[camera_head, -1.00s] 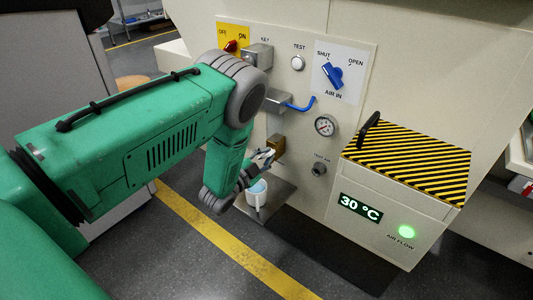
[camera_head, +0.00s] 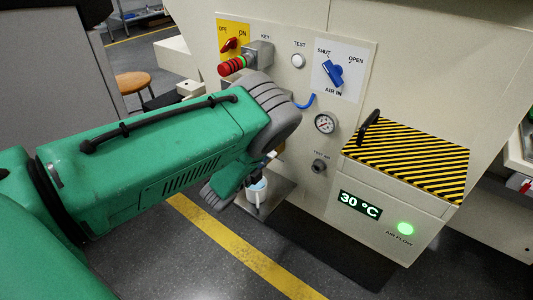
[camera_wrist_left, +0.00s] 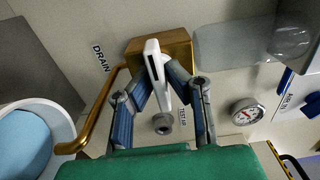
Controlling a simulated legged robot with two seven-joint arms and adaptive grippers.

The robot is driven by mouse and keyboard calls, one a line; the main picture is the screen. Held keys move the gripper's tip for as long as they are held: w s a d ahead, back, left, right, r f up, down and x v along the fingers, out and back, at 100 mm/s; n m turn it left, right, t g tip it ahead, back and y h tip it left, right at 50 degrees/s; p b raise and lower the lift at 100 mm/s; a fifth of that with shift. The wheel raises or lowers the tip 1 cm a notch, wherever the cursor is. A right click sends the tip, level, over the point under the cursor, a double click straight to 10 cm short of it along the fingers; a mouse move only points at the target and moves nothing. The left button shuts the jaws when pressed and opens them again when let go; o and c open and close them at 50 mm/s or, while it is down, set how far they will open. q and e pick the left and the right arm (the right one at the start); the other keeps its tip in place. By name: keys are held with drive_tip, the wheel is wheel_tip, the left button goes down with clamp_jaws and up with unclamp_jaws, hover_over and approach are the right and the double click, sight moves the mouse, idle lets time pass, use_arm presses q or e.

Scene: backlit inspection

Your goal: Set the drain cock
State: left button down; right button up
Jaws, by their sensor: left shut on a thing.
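The drain cock is a brass block (camera_wrist_left: 178,48) on the cream panel beside the DRAIN label, with a pale lever (camera_wrist_left: 157,70) in front of it, in the left wrist view. My left gripper (camera_wrist_left: 160,82) is shut on this lever, one blue-grey finger on either side. A brass tube (camera_wrist_left: 97,112) runs at the left towards a white cup (camera_wrist_left: 62,122) with pale blue contents. In the head view my green arm hides most of the cock and gripper; the cup (camera_head: 256,194) shows below.
A gauge (camera_head: 325,124), a test-air port (camera_head: 319,166) and the blue AIR IN knob (camera_head: 333,72) are on the panel to the right. A striped box (camera_head: 415,160) juts out at right.

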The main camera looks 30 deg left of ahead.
use_arm(q)
drive_tip(key=shift+d+f+m, duration=0.1)
drive_tip(key=shift+d+m, duration=0.2)
drive_tip(key=shift+d, duration=0.1)
drive_tip(key=c, duration=1.6)
unclamp_jaws()
drive_tip(key=shift+w, duration=0.1)
drive_tip(key=shift+s, duration=0.2)
drive_tip(key=s, duration=0.7)
drive_tip(key=s+a, duration=0.1)
drive_tip(key=s, duration=0.3)
drive_tip(key=shift+s, duration=0.25)
